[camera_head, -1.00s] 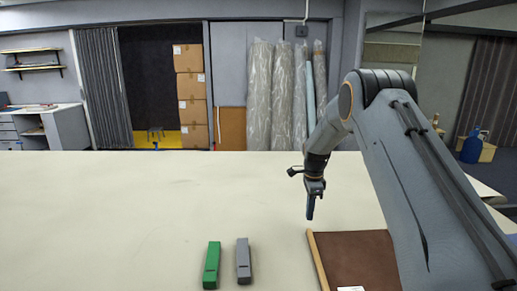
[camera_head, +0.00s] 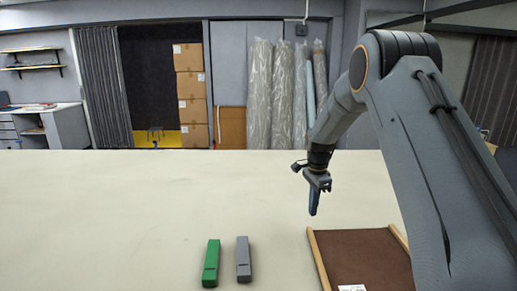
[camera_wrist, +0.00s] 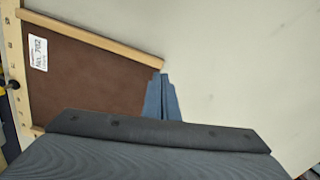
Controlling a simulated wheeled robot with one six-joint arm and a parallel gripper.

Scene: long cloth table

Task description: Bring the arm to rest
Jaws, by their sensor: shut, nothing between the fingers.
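My gripper (camera_head: 314,203) hangs above the table, just beyond the far left corner of a brown tray, with its fingers pointing down. Its fingers are shut with nothing between them. In the wrist view the closed fingertips (camera_wrist: 160,80) show beside the end of the tray's wooden rim. My arm comes in from the right side of the head view, raised and bent at the elbow.
The cloth table (camera_head: 120,210) is mostly bare. A green block (camera_head: 211,264) and a grey block (camera_head: 243,260) lie side by side left of the brown tray (camera_head: 360,255). The tray has wooden edges and a white label, also seen in the wrist view (camera_wrist: 90,75).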

